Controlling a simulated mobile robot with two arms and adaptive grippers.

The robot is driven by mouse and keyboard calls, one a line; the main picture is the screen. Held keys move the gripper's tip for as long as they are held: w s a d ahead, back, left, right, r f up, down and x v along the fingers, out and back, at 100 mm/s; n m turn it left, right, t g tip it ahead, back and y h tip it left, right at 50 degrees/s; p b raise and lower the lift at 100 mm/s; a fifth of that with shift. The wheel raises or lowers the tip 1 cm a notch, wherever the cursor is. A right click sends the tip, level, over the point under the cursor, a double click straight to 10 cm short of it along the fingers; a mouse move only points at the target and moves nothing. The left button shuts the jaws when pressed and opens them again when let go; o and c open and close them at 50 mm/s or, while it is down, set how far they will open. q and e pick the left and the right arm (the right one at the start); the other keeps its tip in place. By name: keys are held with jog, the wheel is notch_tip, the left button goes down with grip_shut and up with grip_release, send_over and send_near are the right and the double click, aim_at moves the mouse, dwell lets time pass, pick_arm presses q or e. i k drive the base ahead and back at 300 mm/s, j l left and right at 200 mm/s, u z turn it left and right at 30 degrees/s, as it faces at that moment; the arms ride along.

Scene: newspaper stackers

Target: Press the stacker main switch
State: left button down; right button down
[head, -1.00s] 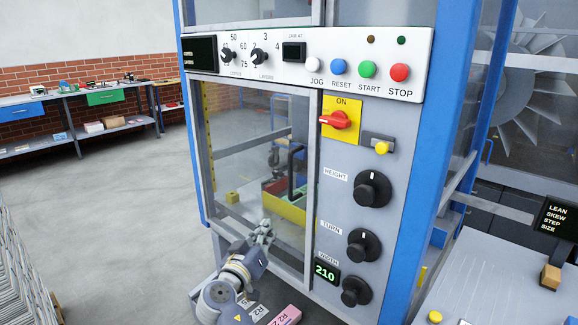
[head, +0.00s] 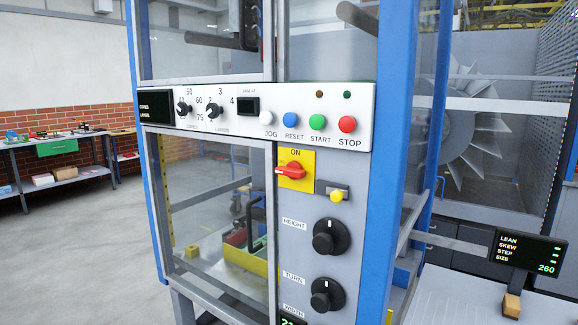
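The handle lies roughly sideways, tilted slightly. Neither of my grippers is in the head view, and nothing covers or touches the switch. The white control strip (head: 364,115) above it has a white JOG button (head: 266,118), blue RESET (head: 291,120), green START (head: 317,122) and red STOP (head: 347,125).
Right of the switch is a small yellow knob (head: 336,195). Below are a black HEIGHT knob (head: 330,237) and a TURN knob (head: 326,295). Blue posts (head: 387,160) frame the stacker. A display (head: 529,252) reading 260 stands at right. Open floor (head: 80,260) lies left.

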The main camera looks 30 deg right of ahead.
aim_at(294, 170)
jog(key=z, duration=0.4)
jog(key=k+z, duration=0.15)
jog(key=z, duration=0.25)
jog(key=k+j+z, duration=0.1)
jog(key=z, duration=0.3)
jog(key=k+z, duration=0.1)
jog(key=z, duration=0.3)
